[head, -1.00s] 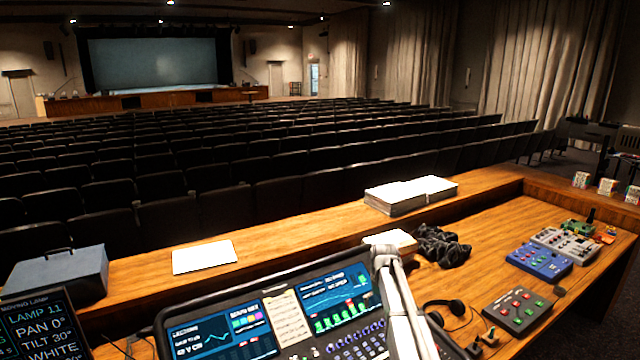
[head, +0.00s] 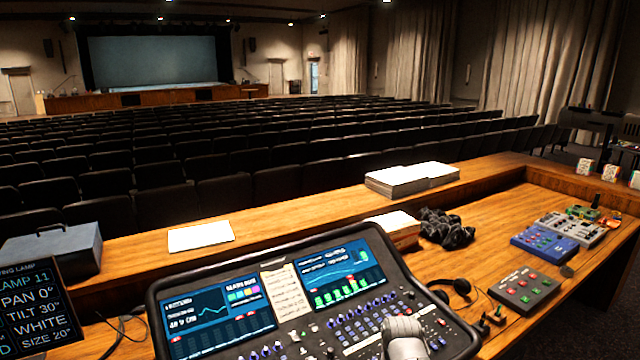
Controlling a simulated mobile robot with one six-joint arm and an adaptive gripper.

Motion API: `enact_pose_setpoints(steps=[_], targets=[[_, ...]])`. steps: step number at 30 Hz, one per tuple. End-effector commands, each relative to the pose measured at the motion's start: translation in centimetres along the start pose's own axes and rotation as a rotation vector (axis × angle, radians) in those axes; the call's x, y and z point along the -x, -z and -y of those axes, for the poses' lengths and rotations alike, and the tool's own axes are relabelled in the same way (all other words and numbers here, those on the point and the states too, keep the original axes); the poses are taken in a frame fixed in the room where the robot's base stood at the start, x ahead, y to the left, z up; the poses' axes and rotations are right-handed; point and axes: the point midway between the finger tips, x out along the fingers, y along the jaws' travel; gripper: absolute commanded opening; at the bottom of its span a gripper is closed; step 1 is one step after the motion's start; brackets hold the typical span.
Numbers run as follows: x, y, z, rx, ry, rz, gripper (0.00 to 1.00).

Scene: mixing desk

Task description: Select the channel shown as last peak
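The mixing desk (head: 255,312) stands on the wooden counter at the bottom middle of the head view. Its left screen (head: 215,315) shows a line graph, large text and colored blocks. Its right screen (head: 340,280) shows a curve above several green level bars. The text is too small to read surely, and I cannot make out a last peak label. Rows of knobs and small keys lie below the screens. A pale grey part of my arm (head: 404,338) covers some controls at the desk's lower right. My gripper's fingers do not show.
A paper note (head: 286,297) sits between the screens. A lamp display (head: 35,310) and a grey case (head: 52,252) are at left. Headphones (head: 460,287), a dark cable heap (head: 445,229) and small control boxes (head: 525,290) are at right. Bare wood lies between cables and boxes.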

Motion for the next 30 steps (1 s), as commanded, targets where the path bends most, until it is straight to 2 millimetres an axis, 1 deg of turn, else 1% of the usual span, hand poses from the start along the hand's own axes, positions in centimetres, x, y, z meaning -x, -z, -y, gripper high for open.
enact_pose_setpoints(steps=[3,4,8,9,11,12,14,15,17,18,20,30], targets=[[0.06,0.08,0.0,0.0,0.0,0.0,1.0],[0.06,0.08,0.0,0.0,0.0,0.0,0.98],[0.05,0.09,0.0,0.0,0.0,0.0,0.74],[0.05,0.09,0.0,0.0,0.0,0.0,0.67],[0.05,0.09,0.0,0.0,0.0,0.0,0.55],[0.05,0.09,0.0,0.0,0.0,0.0,0.48],[0.05,0.09,0.0,0.0,0.0,0.0,0.37],[0.05,0.09,0.0,0.0,0.0,0.0,0.29],[0.05,0.09,0.0,0.0,0.0,0.0,0.18],[0.05,0.09,0.0,0.0,0.0,0.0,0.11],[0.05,0.09,0.0,0.0,0.0,0.0,0.0],[0.05,0.09,0.0,0.0,0.0,0.0,0.0]])
